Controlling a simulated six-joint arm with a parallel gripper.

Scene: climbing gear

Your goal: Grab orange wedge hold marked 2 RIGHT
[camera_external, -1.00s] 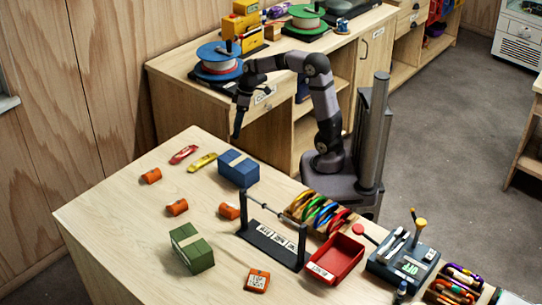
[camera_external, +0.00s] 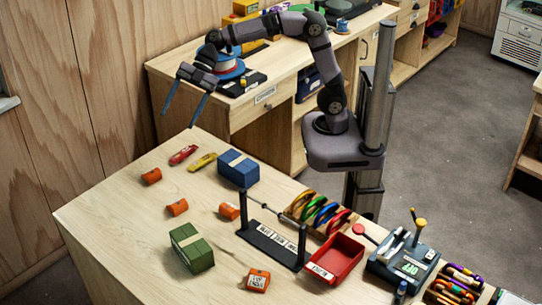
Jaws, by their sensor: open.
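Three small orange holds lie on the light wood table: one at the left (camera_external: 151,176), one in the middle (camera_external: 177,207) and one beside the black rack (camera_external: 229,211). Their markings are too small to read. A fourth orange piece (camera_external: 257,280) with a white label lies near the front; its text is not legible to me. I cannot tell which is marked 2 RIGHT. My gripper (camera_external: 179,119) is open and empty, in the air beyond the table's far left edge, apart from all the holds.
A red (camera_external: 184,154) and a yellow piece (camera_external: 203,161) lie at the back. A blue block (camera_external: 238,168) and a green block (camera_external: 192,248) stand on the table. A black rack (camera_external: 272,232), red tray (camera_external: 334,258) and coloured carabiners (camera_external: 321,209) fill the right. The front left is clear.

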